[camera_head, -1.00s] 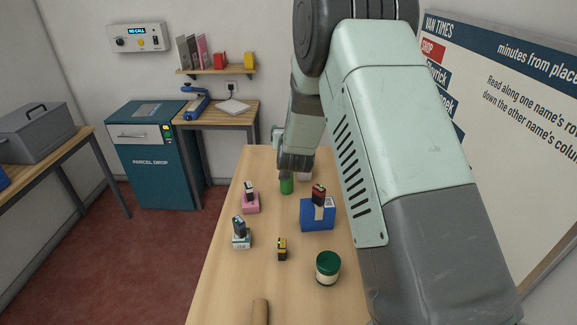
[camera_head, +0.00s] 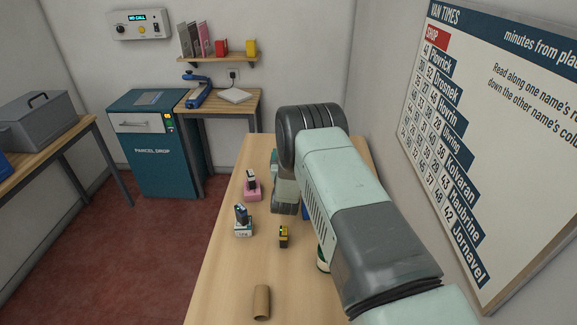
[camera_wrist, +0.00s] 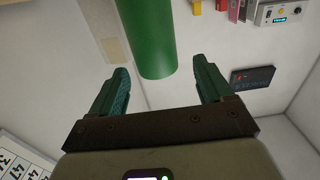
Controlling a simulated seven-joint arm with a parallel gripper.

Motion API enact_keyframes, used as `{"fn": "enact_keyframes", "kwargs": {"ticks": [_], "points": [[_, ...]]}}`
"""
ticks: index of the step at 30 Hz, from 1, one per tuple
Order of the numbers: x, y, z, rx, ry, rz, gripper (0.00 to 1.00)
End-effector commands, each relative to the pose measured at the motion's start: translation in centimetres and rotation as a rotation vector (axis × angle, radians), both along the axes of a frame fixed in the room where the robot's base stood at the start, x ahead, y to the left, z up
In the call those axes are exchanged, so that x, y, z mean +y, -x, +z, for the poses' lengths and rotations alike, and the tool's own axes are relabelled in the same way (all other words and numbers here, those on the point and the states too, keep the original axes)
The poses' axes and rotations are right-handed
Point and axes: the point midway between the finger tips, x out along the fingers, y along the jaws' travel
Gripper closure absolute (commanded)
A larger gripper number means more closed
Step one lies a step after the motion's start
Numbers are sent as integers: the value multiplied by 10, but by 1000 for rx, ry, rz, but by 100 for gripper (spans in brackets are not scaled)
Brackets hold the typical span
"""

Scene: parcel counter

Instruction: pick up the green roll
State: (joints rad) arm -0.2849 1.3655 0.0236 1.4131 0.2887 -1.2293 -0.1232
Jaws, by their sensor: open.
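The green roll (camera_wrist: 156,38) shows in the wrist view as a smooth green cylinder coming in from the top edge. Its near end lies in line with the gap between the fingertips. My gripper (camera_wrist: 163,74) is open, with one teal finger on each side of the roll's line. The fingers do not grip the roll, and I see a gap on both sides. In the head view my arm hides the roll and most of the gripper.
On the table (camera_head: 225,285) stand a pink block (camera_head: 253,195), a pale block with a dark piece on top (camera_head: 242,228), a small yellow-black item (camera_head: 283,238) and a brown tube (camera_head: 261,302). My arm mostly covers a jar (camera_head: 322,261) and a blue box (camera_head: 305,213).

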Motion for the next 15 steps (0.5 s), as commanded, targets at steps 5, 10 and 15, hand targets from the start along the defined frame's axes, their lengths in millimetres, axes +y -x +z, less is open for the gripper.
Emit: {"fn": "enact_keyframes", "kwargs": {"ticks": [5,10,15], "points": [[-2,-21,-2,-1,1,-1,20],[-1,-42,-2,-1,0,0,20],[-1,-51,-2,1,1,0,20]]}}
